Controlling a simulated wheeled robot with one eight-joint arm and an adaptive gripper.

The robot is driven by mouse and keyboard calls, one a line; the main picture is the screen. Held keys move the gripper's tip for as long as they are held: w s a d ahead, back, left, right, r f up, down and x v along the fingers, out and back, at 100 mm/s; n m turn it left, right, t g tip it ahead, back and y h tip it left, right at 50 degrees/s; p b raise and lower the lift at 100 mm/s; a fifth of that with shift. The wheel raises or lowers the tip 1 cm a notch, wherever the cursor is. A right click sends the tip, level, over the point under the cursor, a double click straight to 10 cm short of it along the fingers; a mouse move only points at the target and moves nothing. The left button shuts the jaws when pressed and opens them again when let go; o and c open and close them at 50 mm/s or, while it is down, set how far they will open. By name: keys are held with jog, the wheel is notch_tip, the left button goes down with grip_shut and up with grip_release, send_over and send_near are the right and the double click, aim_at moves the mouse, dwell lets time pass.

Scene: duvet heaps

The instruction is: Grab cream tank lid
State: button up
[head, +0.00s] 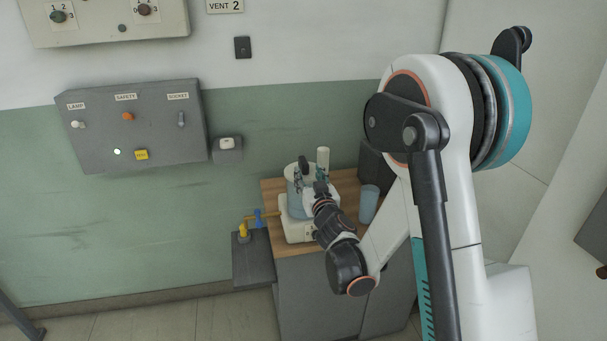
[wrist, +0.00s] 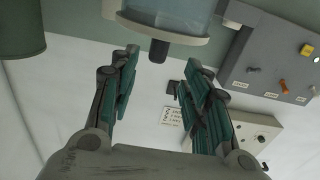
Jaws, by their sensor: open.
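The cream tank lid (head: 293,170) sits on top of a bluish see-through tank (head: 296,201) on the counter, with a dark knob (head: 304,163) standing up from it. In the wrist view, which is turned over, the cream lid (wrist: 135,27) and its dark knob (wrist: 158,51) show at the top, with part of the tank (wrist: 172,9) above them. My gripper (head: 310,181) is beside the lid in the head view and partly covers the tank. In the wrist view my gripper (wrist: 155,75) is open and empty, its fingers spread on both sides of the knob's line.
The tank stands on a cream base (head: 300,229) on a wooden counter top (head: 271,187). A white cylinder (head: 323,158) stands close behind the lid. A blue cup (head: 369,205) is to the right. A yellow pipe with a blue valve (head: 258,218) is at left.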

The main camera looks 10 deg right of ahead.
aim_at(304, 160)
jog(key=shift+w+b, duration=1.05)
jog(key=shift+w, duration=0.95)
jog(key=shift+w+d+f+b, duration=0.1)
jog(key=shift+w+f+b, duration=0.1)
jog(key=shift+w+b, duration=0.65)
jog(key=w+b, duration=0.1)
jog(key=w, duration=0.2)
jog(key=shift+d+b, duration=0.1)
jog(key=shift+b, duration=0.25)
jog(key=shift+w+r, duration=0.2)
jog(key=shift+w, duration=0.05)
grip_shut()
